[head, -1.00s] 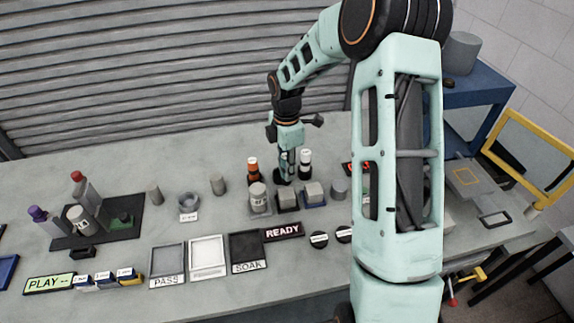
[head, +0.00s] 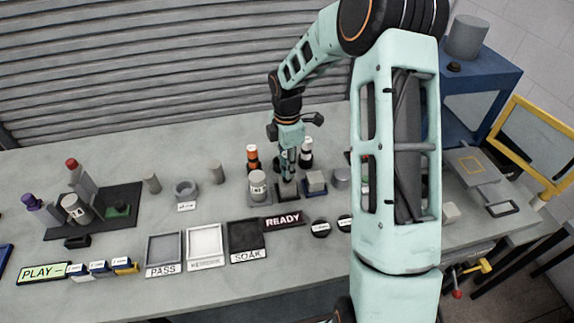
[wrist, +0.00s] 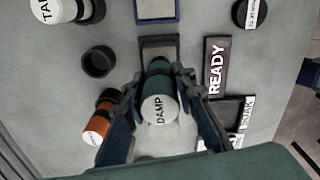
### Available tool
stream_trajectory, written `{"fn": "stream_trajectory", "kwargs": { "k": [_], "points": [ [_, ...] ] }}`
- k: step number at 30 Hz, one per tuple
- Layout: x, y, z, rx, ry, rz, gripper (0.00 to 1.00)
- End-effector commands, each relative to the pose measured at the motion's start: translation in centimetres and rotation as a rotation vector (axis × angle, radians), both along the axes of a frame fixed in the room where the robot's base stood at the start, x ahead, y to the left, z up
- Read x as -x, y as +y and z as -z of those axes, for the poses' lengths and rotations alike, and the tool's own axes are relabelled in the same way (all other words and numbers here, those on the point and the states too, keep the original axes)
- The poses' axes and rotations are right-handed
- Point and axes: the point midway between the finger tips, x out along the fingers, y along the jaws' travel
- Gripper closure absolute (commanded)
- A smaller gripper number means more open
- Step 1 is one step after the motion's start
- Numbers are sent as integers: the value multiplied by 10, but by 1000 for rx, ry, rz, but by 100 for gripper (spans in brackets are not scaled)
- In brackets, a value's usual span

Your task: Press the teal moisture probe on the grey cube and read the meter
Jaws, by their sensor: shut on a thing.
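My gripper (head: 287,165) points down over the work area in the head view. In the wrist view my gripper (wrist: 158,78) is shut on the teal moisture probe (wrist: 158,90), whose top reads DAMP. The probe is above a dark-rimmed tray (head: 288,196) with a grey surface (wrist: 160,45) showing beyond it. The probe and fingers hide most of what lies there, so I cannot tell whether the probe touches a grey cube. Another grey cube (head: 316,178) sits in the blue-rimmed tray to the right. A dark display plate (head: 283,221) reads READY.
An orange-banded bottle (head: 252,158) and a black-and-white bottle (head: 306,153) stand behind. PASS (head: 163,270) and SOAK (head: 247,256) trays lie in front. Bare table lies behind the bottles.

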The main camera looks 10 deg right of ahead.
Motion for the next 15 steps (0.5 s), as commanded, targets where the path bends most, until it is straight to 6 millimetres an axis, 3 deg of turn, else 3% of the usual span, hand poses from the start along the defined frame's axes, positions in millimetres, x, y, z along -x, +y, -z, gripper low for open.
{"fn": "stream_trajectory", "kwargs": {
  "k": [15],
  "points": [
    [0, 0, 3, 0, -1, 0, 99]
  ]
}}
